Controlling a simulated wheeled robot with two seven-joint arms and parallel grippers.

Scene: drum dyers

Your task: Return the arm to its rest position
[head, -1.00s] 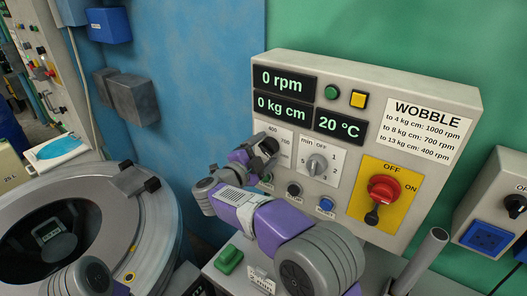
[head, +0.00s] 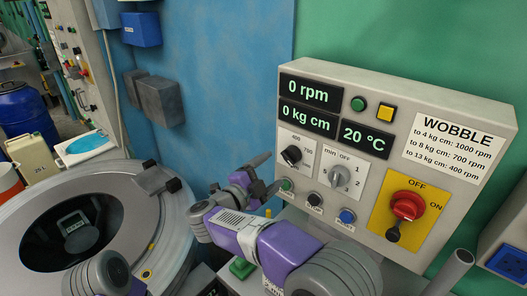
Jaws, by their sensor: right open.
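My right arm (head: 285,252), purple and grey, reaches in from the bottom. Its gripper (head: 266,174) is open and empty, in front of the lower left edge of the control panel (head: 480,120). The fingers are left of and below the black speed knob (head: 291,155) and close to the green start button (head: 287,185); whether they touch the panel cannot be told. A purple and grey part of my left arm (head: 110,270) shows at the bottom left; the left gripper is out of view.
The drum machine (head: 25,210) stands at the left with a dark round opening. The panel carries a red main switch (head: 408,205) on yellow and a grey timer knob (head: 340,176). A grey post (head: 452,270) rises at the lower right. A socket box (head: 508,262) is at the right edge.

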